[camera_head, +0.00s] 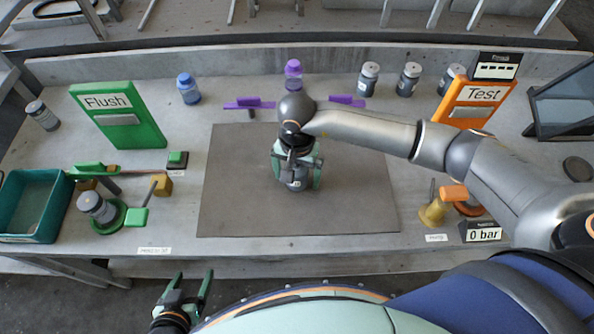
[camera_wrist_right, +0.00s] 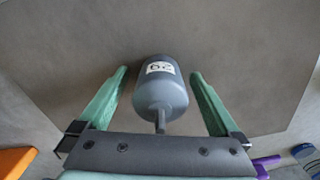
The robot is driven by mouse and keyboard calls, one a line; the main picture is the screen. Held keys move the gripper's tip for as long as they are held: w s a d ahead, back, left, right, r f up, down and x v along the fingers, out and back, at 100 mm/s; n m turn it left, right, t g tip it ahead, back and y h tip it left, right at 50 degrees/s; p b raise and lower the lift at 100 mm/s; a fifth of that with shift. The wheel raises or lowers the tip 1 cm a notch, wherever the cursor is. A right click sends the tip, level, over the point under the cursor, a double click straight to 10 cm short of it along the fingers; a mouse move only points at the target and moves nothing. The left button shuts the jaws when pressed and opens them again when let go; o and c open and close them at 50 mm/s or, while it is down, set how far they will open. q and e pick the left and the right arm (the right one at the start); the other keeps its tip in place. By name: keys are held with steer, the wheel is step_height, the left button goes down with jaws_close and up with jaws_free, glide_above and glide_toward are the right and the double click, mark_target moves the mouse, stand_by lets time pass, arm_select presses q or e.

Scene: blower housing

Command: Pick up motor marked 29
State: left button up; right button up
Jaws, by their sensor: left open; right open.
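A grey motor (camera_wrist_right: 160,100) with a white label stands on the mat in the right wrist view. The label appears upside down and reads as 29. My right gripper (camera_wrist_right: 160,76) is open, with one green finger on each side of the motor and a visible gap to both. In the head view the right gripper (camera_head: 297,178) is over the middle of the mat, and the motor (camera_head: 295,185) shows between its fingers, partly hidden. My left gripper (camera_head: 193,276) is open and empty, in front of the table's near edge.
The dark mat (camera_head: 235,205) is otherwise clear. A green Flush sign (camera_head: 118,122), a teal tray (camera_head: 28,208) and a motor on a green fixture (camera_head: 95,207) stand left. An orange Test sign (camera_head: 468,106) and gauge (camera_head: 483,234) stand right. Several bottle-shaped parts line the back.

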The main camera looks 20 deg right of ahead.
jaws_close()
stand_by(0.8)
